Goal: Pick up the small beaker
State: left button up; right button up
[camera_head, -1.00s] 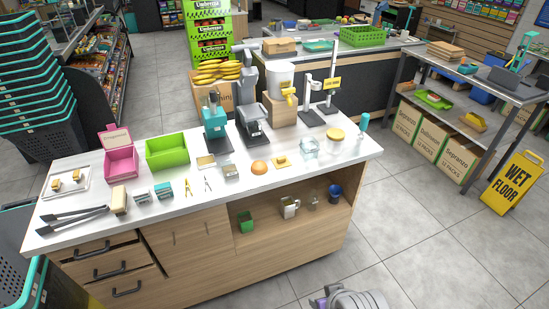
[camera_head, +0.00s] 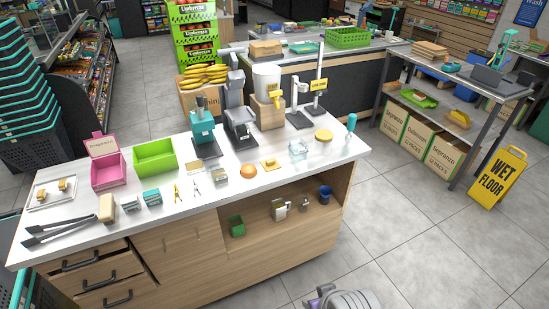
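A small clear glass vessel (camera_head: 298,151), likely the small beaker, stands upright on the white counter top near its right end. It is between the yellow cheese-like piece (camera_head: 270,164) and the round yellow-lidded item (camera_head: 323,136). A small greyish cup-like item (camera_head: 304,204) is on the open shelf below; I cannot tell if it is also a beaker. Nothing is seen touching the glass vessel.
A teal machine (camera_head: 203,132) and a dispenser (camera_head: 267,95) stand behind the vessel. A teal-topped bottle (camera_head: 350,128) is at the counter's right corner. A white mug (camera_head: 279,209) and blue cup (camera_head: 325,194) are on the shelf. A wet floor sign (camera_head: 499,178) stands on open floor.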

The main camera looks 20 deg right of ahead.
aim_at(218, 173)
jog(key=i+j+z, duration=0.2)
jog(key=z, duration=0.2)
jog(key=i+j+z, duration=0.4)
